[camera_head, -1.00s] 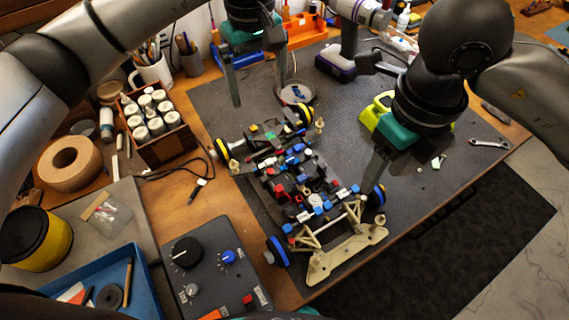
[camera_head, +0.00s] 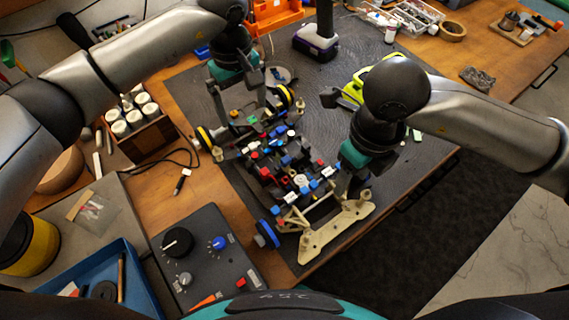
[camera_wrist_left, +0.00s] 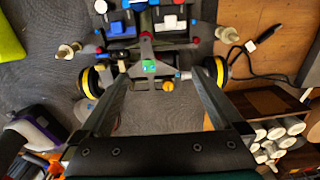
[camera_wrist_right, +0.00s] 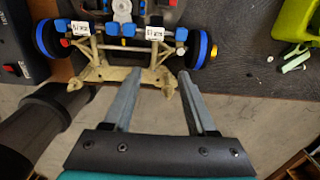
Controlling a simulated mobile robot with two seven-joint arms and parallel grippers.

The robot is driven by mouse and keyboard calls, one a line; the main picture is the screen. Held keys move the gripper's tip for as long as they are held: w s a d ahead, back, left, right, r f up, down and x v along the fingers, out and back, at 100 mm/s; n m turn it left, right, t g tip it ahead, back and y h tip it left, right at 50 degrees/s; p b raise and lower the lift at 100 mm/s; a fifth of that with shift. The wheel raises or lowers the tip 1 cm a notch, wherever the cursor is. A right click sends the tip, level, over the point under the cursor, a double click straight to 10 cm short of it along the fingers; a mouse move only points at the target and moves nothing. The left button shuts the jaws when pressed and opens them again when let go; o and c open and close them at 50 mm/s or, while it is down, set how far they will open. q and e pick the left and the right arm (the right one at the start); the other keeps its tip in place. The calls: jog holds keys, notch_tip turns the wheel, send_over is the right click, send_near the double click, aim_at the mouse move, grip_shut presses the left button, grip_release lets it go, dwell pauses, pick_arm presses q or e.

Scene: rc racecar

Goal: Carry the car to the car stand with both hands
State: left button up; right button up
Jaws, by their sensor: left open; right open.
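The car (camera_head: 285,165) is an open chassis with blue, red and white parts. It lies on the dark mat (camera_head: 400,170), its cream bumper plate (camera_head: 335,235) toward me. My left gripper (camera_head: 245,112) is open at the far end; in the left wrist view its fingers (camera_wrist_left: 160,75) reach either side of the car's narrow end, between the yellow-ringed wheels (camera_wrist_left: 213,72). My right gripper (camera_head: 348,193) is open above the bumper end; in the right wrist view its fingers (camera_wrist_right: 146,70) straddle part of the cream plate (camera_wrist_right: 125,78). Contact is unclear. I cannot identify a car stand.
A black control box (camera_head: 205,255) with knobs is left of the car. A lime-green item (camera_head: 355,88) and a purple-based drill (camera_head: 316,42) stand beyond the car. A box of white-capped bottles (camera_head: 150,135) is at the left. The mat right of the car is mostly clear.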

aim_at(246, 124)
pick_arm(q)
jog(key=shift+f, duration=2.75)
pick_arm(e)
jog(key=shift+f, duration=2.75)
pick_arm(q)
jog(key=c, duration=0.9)
pick_arm(e)
grip_shut()
pick_arm(q)
grip_shut()
jog(key=shift+w+r, duration=0.1)
jog(key=shift+r, duration=0.1)
pick_arm(e)
jog(key=shift+w+r, duration=0.15)
